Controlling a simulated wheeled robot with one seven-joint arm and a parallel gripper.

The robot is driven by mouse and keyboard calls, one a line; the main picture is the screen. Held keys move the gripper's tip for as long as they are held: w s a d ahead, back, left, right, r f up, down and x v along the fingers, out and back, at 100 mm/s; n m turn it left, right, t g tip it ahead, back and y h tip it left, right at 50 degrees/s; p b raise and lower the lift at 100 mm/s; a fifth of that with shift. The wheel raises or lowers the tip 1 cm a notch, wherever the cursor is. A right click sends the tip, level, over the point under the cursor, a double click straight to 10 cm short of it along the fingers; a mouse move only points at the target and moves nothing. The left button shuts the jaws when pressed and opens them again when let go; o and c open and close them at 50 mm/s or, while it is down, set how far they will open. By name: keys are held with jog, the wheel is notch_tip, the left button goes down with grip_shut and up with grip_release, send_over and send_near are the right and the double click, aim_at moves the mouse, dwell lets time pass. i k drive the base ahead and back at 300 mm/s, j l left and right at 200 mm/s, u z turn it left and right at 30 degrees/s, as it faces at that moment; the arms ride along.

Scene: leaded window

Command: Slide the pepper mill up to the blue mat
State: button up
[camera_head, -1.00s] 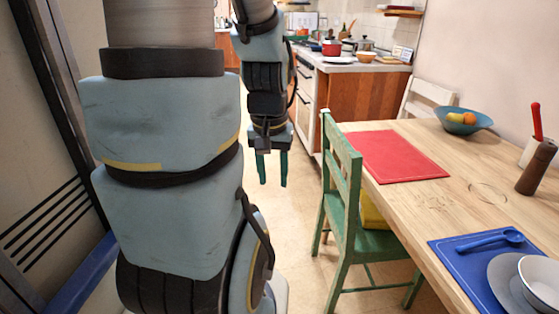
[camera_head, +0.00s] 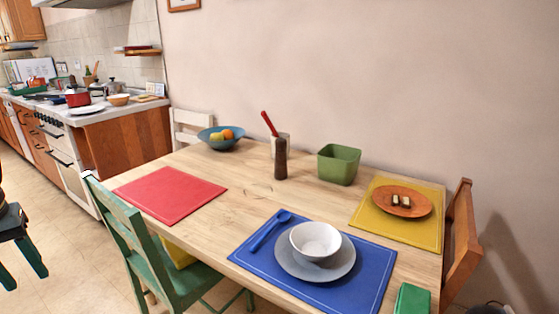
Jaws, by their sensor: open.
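The pepper mill (camera_head: 280,160) is a dark brown cylinder standing upright on the wooden table, toward the wall side. The blue mat (camera_head: 370,288) lies at the table's near edge, in front of the mill and to its right. Bare table separates the two. A grey plate (camera_head: 288,266) with a white bowl (camera_head: 315,240) and a blue spoon (camera_head: 268,232) lie on the mat. My gripper (camera_head: 22,276) shows at the far left edge, partly cut off. It is open and empty, over the floor and well away from the table.
A white holder with a red-handled utensil (camera_head: 268,122) stands right behind the mill. A green container (camera_head: 338,164) is to its right, a fruit bowl (camera_head: 221,146) to its left. A green chair (camera_head: 150,255) stands at the near side, by the red mat (camera_head: 170,195).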

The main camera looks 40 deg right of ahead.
aim_at(281, 173)
jog(key=i+j+z, duration=0.2)
jog(key=i, duration=0.3)
jog(key=i+j+z, duration=0.2)
jog(key=i, duration=0.25)
jog(key=i+j+z, duration=0.2)
jog(key=i, duration=0.3)
jog(key=j, duration=0.1)
